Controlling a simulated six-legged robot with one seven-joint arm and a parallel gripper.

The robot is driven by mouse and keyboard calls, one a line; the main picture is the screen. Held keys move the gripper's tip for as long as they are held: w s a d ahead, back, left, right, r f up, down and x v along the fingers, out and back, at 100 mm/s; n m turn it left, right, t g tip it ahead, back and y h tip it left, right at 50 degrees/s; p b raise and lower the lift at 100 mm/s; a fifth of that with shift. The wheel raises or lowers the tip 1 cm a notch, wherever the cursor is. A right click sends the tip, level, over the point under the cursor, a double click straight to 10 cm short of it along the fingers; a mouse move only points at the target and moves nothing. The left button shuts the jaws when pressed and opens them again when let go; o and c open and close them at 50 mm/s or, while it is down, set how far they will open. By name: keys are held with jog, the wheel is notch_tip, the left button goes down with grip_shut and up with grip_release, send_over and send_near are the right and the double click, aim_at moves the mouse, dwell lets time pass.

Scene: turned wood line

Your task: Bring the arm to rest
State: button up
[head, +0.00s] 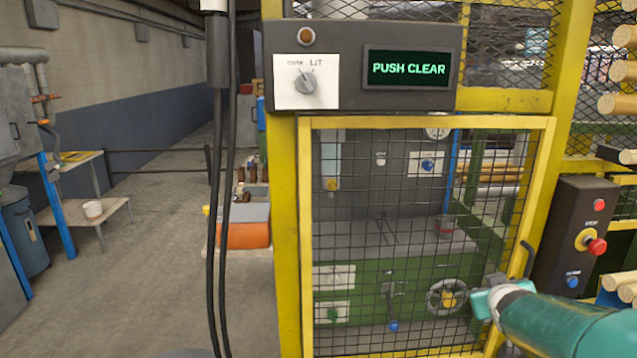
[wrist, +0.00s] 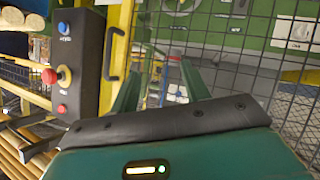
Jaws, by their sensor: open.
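My gripper (wrist: 160,78) shows in the wrist view with its two green fingers spread apart and nothing between them. In the head view my teal arm reaches in from the lower right, and my gripper (head: 487,302) is in front of the lower right part of the yellow mesh door (head: 308,230). Its fingers are hard to make out there. The door is closed in its yellow frame. The black door handle (head: 527,259) is just above and right of my gripper; it also shows in the wrist view (wrist: 111,52), left of the fingers. I cannot tell whether anything touches the mesh.
A dark control box (head: 570,235) with red and blue buttons stands right of the door, close to my arm. A panel above has a knob (head: 305,83) and a display (head: 408,68) reading "PUSH CLEAR". Black cables hang left of the door. Floor at left is open.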

jog(key=s+a+g+y, duration=0.4)
jog(key=s+a+g, duration=0.1)
jog(key=s+a, duration=1.7)
jog(key=shift+s+a+f+g+y, duration=0.25)
jog(key=shift+s+a+g+y, duration=0.05)
jog(key=shift+s+a+g, duration=0.1)
